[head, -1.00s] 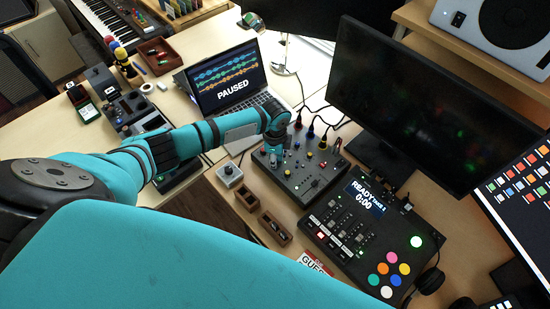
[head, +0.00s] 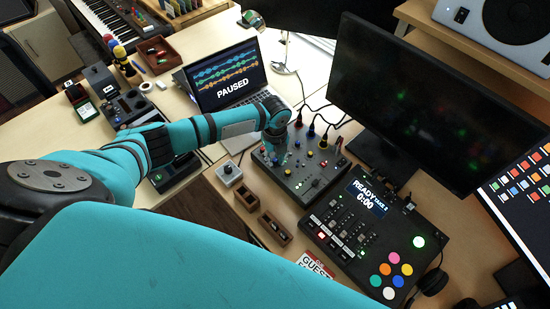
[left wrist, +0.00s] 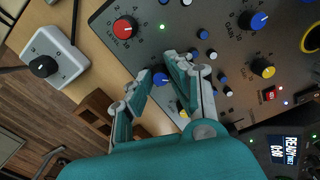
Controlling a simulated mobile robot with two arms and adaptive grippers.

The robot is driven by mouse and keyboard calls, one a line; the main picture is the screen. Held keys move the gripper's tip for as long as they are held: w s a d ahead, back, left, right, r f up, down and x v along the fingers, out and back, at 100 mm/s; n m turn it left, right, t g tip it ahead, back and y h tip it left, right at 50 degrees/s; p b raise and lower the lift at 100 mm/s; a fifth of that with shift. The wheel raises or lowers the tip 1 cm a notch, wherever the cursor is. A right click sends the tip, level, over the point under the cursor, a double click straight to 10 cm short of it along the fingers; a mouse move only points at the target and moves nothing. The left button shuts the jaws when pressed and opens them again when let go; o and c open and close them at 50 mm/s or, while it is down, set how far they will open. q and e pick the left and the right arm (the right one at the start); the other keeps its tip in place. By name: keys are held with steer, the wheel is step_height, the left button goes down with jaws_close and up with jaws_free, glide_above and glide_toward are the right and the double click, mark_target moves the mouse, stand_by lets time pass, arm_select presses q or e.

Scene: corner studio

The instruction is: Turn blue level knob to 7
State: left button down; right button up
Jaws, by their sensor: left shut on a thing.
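The grey mixer panel (head: 303,188) with several coloured knobs stands on the desk right of my left arm. My left gripper (left wrist: 159,68) is shut on a blue knob (left wrist: 160,79), which shows between its two fingertips in the left wrist view. The fingers hide the scale around this knob, so I cannot read its setting. A red knob (left wrist: 124,28) beside it has the word LEVEL and a 10 by it. Another blue knob (left wrist: 259,20) is at the upper right. In the head view my left gripper (head: 274,140) hides part of the panel. My right gripper is out of view.
A small grey box with a black knob (left wrist: 43,66) stands beside the panel. Small wooden trays (head: 274,229) lie in front. A laptop (head: 225,83) reading PAUSED is behind my arm. A dark controller (head: 350,232) and a large monitor (head: 430,100) are at the right.

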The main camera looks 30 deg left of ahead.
mark_target(275, 159)
arm_select(q)
steer(key=shift+w+r+m+b, duration=0.15)
steer(key=shift+m+b, duration=0.15)
steer(key=shift+m, duration=1.2)
steer(key=c, duration=1.4)
jaws_free()
steer(key=shift+c, duration=0.2)
steer(key=shift+o, duration=1.2)
step_height(275, 159, up, 8)
